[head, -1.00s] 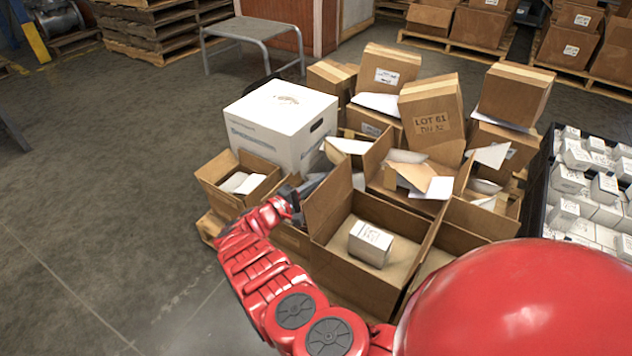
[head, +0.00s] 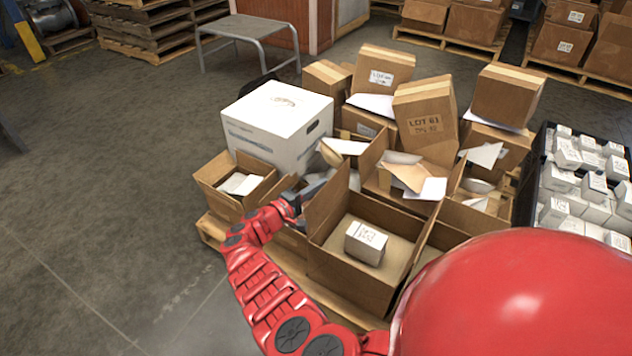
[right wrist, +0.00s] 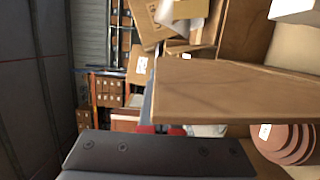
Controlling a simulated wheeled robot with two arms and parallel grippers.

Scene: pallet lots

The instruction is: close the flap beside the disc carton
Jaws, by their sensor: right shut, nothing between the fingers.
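An open brown carton (head: 355,277) stands at the front of the pallet with a white labelled box (head: 366,243) inside. Its left flap (head: 326,205) stands upright. My right gripper (head: 322,184) is shut and empty, close to the left of that flap; I cannot tell whether they touch. In the right wrist view a dark gripper finger (right wrist: 155,154) lies below a brown cardboard panel (right wrist: 235,92). A stack of reddish-brown discs (right wrist: 287,143) shows at the lower right there. The carton holding them is mostly hidden by my arm in the head view. My left gripper is not in view.
A large white box (head: 275,125) and a small open carton (head: 235,184) stand left of my gripper. Taped cartons (head: 425,112) are stacked behind. A black crate of white boxes (head: 535,165) is at the right.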

